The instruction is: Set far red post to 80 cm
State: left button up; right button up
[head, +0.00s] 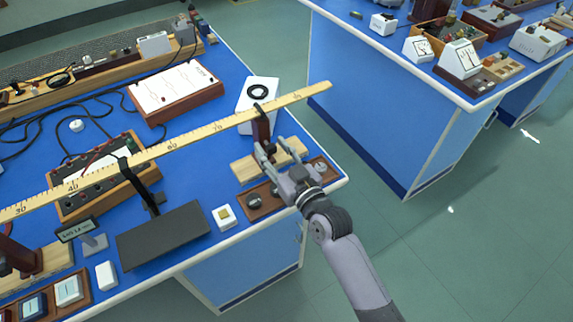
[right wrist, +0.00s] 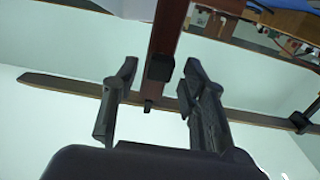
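The far red post (head: 264,130) stands on a pale wooden base (head: 243,168) and carries the wooden ruler (head: 195,137) near its right end. Its black clamp sits between the 70 and 90 labels and covers the scale there, so I cannot read the exact mark. My right gripper (head: 272,153) is at the post, below the ruler. In the right wrist view the open fingers (right wrist: 158,78) stand either side of the dark red post (right wrist: 168,35), with gaps showing. Another red post (head: 15,256) is at lower left. My left gripper is out of view.
A black stand (head: 140,183) and dark flat panel (head: 165,236) are left of the gripper. A brown knob box (head: 262,203) lies close under it. A white-topped box (head: 175,90) and white plate with a black ring (head: 257,92) are behind. The bench's right edge is near.

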jog(key=v, duration=1)
jog(key=shift+s+d, duration=0.2)
jog(key=shift+s, duration=0.05)
